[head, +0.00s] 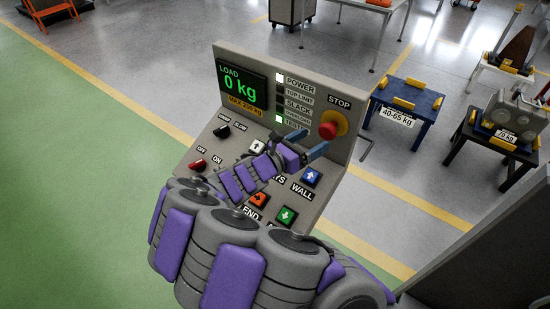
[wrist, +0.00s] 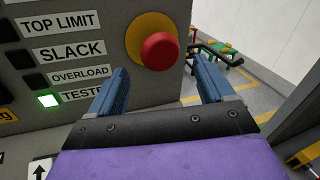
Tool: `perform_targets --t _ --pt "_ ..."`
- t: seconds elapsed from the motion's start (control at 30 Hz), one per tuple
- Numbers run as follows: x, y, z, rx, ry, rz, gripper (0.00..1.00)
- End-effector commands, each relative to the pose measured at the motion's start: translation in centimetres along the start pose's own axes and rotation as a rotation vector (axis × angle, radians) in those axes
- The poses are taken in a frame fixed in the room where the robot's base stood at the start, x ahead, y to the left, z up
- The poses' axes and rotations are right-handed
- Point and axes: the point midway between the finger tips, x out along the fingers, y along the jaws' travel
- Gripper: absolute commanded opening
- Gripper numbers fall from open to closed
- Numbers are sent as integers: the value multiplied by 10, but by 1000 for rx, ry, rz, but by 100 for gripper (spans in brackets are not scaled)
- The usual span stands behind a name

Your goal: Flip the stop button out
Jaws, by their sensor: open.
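The red stop button (head: 328,131) sits on a yellow round base on the upright face of the control console (head: 230,53), under the STOP label. In the wrist view the red button (wrist: 159,51) stands just beyond and above the gap between my fingertips. My gripper (head: 307,142) is open, its two blue fingers pointing at the console face to the left of and below the button. In the wrist view my gripper (wrist: 160,80) has nothing between its fingers. I cannot tell whether the fingertips touch the console.
The console has a load display (head: 240,87) reading 0 kg, lit POWER and TESTED lamps, and arrow buttons such as the blue one (head: 311,176) below my gripper. A blue table (head: 408,100) and a black table (head: 490,140) stand behind at the right. Green floor (head: 80,170) is clear at left.

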Motion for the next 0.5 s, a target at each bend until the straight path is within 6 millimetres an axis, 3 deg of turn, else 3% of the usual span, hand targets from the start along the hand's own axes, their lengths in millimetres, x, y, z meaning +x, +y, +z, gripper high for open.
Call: perform_targets --t 0.5 --pt "-108 3 0 1 2 7 81"
